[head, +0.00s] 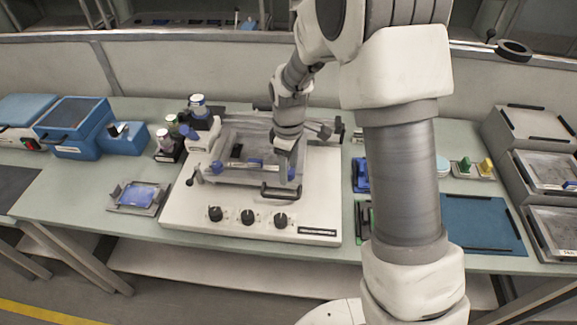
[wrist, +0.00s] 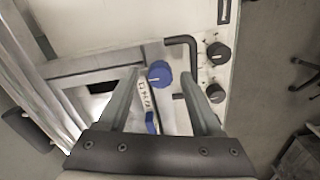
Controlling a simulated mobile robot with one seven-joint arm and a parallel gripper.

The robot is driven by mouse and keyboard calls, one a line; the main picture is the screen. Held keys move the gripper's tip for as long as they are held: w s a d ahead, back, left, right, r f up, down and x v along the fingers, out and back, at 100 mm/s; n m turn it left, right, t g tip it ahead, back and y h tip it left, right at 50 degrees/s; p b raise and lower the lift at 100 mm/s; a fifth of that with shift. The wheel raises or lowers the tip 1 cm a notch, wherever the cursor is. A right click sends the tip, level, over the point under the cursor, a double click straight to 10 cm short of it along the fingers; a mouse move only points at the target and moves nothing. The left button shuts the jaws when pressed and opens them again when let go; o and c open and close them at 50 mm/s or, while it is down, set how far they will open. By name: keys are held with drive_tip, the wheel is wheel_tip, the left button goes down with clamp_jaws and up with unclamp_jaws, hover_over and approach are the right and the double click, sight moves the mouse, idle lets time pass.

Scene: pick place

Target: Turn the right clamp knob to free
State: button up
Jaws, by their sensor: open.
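The right clamp knob (wrist: 159,73) is round and blue, with a pale pointer mark, and shows in the wrist view on the near side of the clamp bar. In the head view it is a small blue spot (head: 291,173) under my gripper (head: 288,160), partly hidden by it. My gripper (wrist: 161,78) is open, its fingertips appearing on either side of the knob; I cannot tell whether they touch it. Another blue part (wrist: 150,122) lies lower between the fingers. The left clamp knob (head: 216,167) is blue, at the other end of the bar.
The white machine base (head: 185,205) carries a black bent handle (head: 281,193), also close to the right finger in the wrist view (wrist: 184,42). Several black knobs (head: 248,217) line its front. Bottles (head: 198,105) stand at the back left. A blue mat (head: 484,223) lies right.

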drive_tip(key=shift+c, duration=0.2)
clamp_jaws()
drive_tip(key=shift+m, duration=0.4)
drive_tip(key=m, duration=0.3)
drive_tip(key=shift+w+m+b, duration=0.1)
drive_tip(key=shift+m+b, duration=0.3)
drive_tip(key=m, duration=0.9)
drive_tip(key=shift+d, duration=0.1)
drive_tip(key=m, duration=0.4)
drive_tip(key=shift+m, duration=0.3)
